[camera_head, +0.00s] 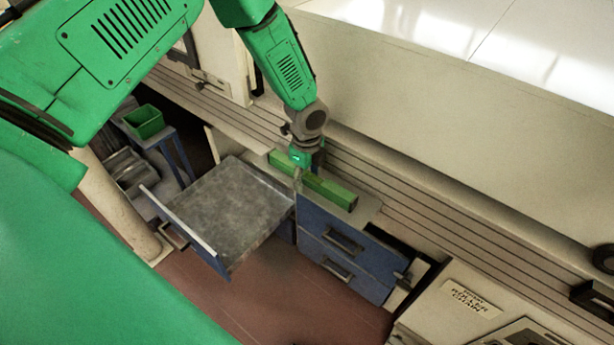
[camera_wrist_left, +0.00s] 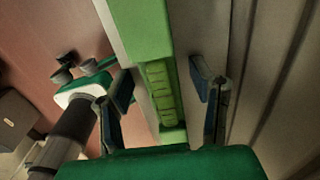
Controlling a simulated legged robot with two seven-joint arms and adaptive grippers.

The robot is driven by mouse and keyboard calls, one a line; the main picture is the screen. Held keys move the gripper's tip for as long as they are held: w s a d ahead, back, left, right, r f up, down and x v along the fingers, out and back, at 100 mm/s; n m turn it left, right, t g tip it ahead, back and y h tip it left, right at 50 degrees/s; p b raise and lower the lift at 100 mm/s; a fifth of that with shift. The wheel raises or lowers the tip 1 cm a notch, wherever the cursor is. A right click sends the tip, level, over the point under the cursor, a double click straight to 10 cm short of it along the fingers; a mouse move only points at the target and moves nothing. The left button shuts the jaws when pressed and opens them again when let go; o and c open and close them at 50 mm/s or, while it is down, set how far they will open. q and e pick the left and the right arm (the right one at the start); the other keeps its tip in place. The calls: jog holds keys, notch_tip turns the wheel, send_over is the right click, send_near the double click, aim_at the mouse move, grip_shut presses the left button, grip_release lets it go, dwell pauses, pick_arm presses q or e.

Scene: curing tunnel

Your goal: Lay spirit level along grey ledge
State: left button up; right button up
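The spirit level (camera_head: 338,194) is a long green bar over the top of the blue drawer cabinet, running parallel to the ribbed wall strip. It also shows in the left wrist view (camera_wrist_left: 160,85), with lighter green ridged recesses. A grey ledge (camera_head: 368,207) shows beside and beyond its near end. My left gripper (camera_head: 299,172) points down at the level's middle. In the left wrist view, its two fingers (camera_wrist_left: 163,100) stand apart on either side of the bar, with gaps visible. Whether the level rests fully on the surface below is hard to tell.
A blue cabinet (camera_head: 345,262) has an open, empty grey drawer (camera_head: 232,205) sticking out to the left. A green bin (camera_head: 144,121) sits on a blue stand. A cream machine wall (camera_head: 420,130) rises behind. A cream labelled box (camera_head: 470,298) stands at lower right.

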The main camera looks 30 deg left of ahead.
aim_at(309, 173)
pick_arm(q)
jog(key=shift+w+d+r, duration=0.1)
jog(key=shift+d+r, duration=0.3)
jog(key=shift+r, duration=0.05)
jog(key=r, duration=1)
jog(key=shift+a+r, duration=0.15)
jog(key=shift+a, duration=0.25)
jog(key=shift+r, duration=0.3)
jog(key=s+d+f+n+h, duration=0.1)
jog(key=s+d+f+n, duration=0.3)
jog(key=s, duration=0.3)
jog(key=s+d+f+n+h, duration=0.1)
jog(key=s+d+f+n, duration=0.2)
jog(key=s+f, duration=0.35)
jog(key=s+a+f+n+y, duration=0.1)
jog(key=s+f+n, duration=0.1)
jog(key=s+n, duration=0.3)
jog(key=s+a+f+n+y, duration=0.1)
jog(key=s+a+f+n, duration=0.1)
jog(key=s+n, duration=0.4)
jog(key=s, duration=0.5)
jog(key=shift+s+t, duration=0.3)
jog(key=shift+s, duration=0.1)
pick_arm(e)
jog(key=shift+d+f, duration=0.1)
jog(key=shift+d, duration=0.25)
